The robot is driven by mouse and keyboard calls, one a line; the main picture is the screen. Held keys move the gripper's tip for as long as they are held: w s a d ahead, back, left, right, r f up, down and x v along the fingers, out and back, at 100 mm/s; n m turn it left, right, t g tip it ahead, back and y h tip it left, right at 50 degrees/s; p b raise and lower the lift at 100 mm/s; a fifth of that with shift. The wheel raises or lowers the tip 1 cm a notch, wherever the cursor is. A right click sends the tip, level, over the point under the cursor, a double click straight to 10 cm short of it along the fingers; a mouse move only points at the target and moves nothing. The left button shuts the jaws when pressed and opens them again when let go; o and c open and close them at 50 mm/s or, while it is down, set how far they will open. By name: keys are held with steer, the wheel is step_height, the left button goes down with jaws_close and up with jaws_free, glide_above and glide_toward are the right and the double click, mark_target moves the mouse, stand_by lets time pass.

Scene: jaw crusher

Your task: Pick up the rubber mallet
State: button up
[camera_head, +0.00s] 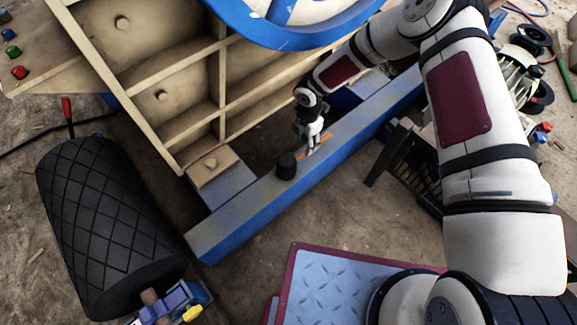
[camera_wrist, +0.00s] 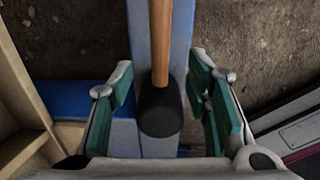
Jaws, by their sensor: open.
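The rubber mallet lies on the blue beam. Its black head (camera_head: 286,166) shows in the head view near the beam's middle, with the wooden handle (camera_head: 316,147) running up and to the right, partly hidden by my gripper (camera_head: 311,136). In the wrist view the black head (camera_wrist: 160,110) sits midway between the fingers and the wooden handle (camera_wrist: 160,40) runs to the top edge. My gripper (camera_wrist: 165,100) is open, with a green-padded finger on each side of the mallet. The fingers look apart from it.
The blue beam (camera_head: 235,222) runs diagonally beside the beige ribbed machine frame (camera_head: 185,85). A blue wheel rim (camera_head: 290,40) stands above. A black patterned roller (camera_head: 105,215) lies at left. A dark slatted crate (camera_head: 400,155) is right of the beam.

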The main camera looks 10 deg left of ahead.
mark_target(304, 151)
step_height(304, 151, down, 6)
steer(key=shift+f+b, duration=0.2)
steer(key=shift+b, duration=0.85)
steer(key=shift+r, duration=0.1)
jaws_close()
